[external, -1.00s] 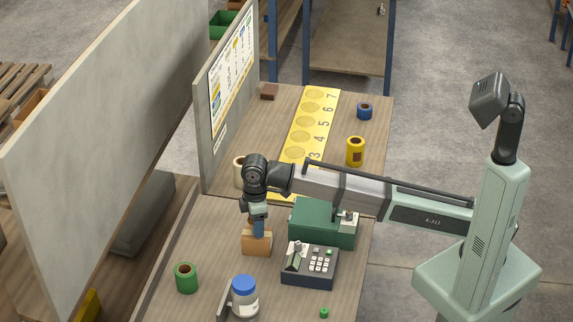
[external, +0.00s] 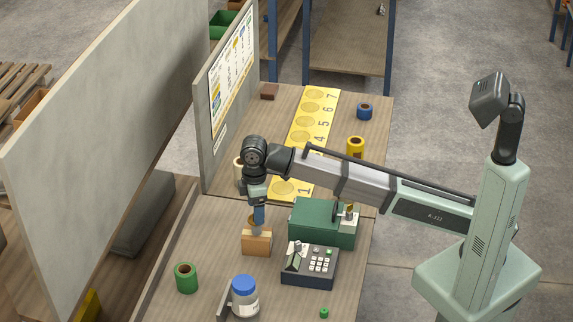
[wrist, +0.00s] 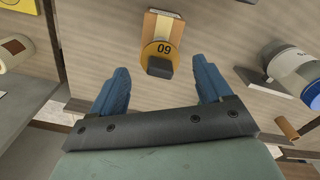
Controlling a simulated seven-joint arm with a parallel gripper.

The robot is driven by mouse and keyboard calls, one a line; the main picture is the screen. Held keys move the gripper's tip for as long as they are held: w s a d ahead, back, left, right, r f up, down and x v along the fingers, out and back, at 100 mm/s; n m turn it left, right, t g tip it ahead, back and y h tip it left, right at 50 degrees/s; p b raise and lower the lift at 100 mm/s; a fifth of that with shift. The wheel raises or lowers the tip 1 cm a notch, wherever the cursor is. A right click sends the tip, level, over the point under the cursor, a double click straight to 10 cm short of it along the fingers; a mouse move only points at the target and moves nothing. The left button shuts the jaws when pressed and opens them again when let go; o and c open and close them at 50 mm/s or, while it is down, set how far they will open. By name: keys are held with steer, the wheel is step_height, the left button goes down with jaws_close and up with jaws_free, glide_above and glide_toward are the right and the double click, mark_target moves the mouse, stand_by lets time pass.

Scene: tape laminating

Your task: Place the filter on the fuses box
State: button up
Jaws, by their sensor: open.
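An orange-tan box (external: 257,243), which I take to be the fuses box, stands on the table below my gripper (external: 258,224). A round yellow-orange disc with a number on it, perhaps the filter, shows at the box in the wrist view (wrist: 158,48). A dark block is at its near edge. The disc overlaps the striped box (wrist: 163,24) in that view; whether it rests fully on it I cannot tell. My gripper's two blue fingers (wrist: 160,68) are apart, one on each side of the disc and block, holding nothing. In the external view the disc is largely hidden by the fingers.
A dark keypad device (external: 309,267) and a green box (external: 323,222) stand right of the orange box. A green roll (external: 186,278) and a blue-lidded jar (external: 244,296) are nearer the front. A yellow numbered strip (external: 310,125) lies at the back.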

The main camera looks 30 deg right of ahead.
steer(key=shift+r, duration=3.05)
